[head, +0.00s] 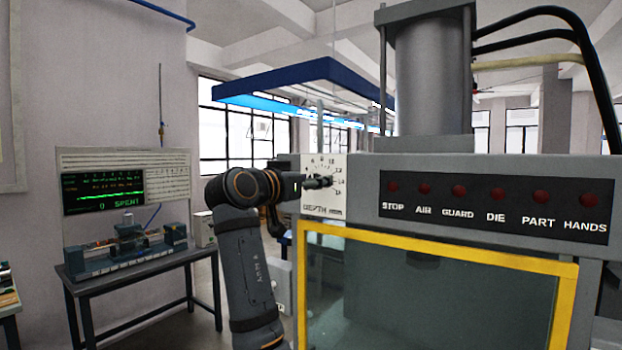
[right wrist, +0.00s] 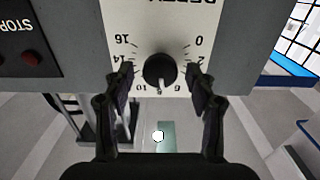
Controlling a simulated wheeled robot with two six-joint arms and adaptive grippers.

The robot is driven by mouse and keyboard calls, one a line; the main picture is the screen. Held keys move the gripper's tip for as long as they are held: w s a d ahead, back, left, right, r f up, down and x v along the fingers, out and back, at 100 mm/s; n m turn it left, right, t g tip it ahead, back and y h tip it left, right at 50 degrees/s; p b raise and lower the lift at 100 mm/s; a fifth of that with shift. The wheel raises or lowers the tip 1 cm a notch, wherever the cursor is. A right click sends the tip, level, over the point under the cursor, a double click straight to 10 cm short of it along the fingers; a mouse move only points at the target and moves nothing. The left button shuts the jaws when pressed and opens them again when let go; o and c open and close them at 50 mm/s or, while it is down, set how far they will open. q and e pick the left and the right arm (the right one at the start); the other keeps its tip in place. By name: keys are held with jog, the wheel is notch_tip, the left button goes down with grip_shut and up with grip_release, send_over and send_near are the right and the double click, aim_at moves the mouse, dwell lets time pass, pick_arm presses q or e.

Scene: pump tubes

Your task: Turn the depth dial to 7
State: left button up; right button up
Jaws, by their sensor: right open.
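The depth dial is a white plate (head: 338,205) marked "DEPTH mm" at the upper left corner of the grey machine. In the right wrist view it appears upside down, with its round black knob (right wrist: 159,70) in the middle. In the right wrist view the right gripper (right wrist: 160,72) is open, one finger on each side of the knob, with gaps visible.
A panel (head: 490,208) with several red lamps is right of the dial. Below is a yellow-framed clear guard (head: 440,250). A bench (head: 130,272) with a lit display (head: 103,192) reading "0 SPENT" stands at the left. Open floor lies between bench and machine.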

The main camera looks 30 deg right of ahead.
jog(key=c, duration=1.1)
jog(key=shift+n, duration=0.4)
jog(key=o, duration=1.1)
jog(key=v, duration=0.7)
jog(key=shift+a, duration=0.25)
jog(key=shift+d, duration=0.1)
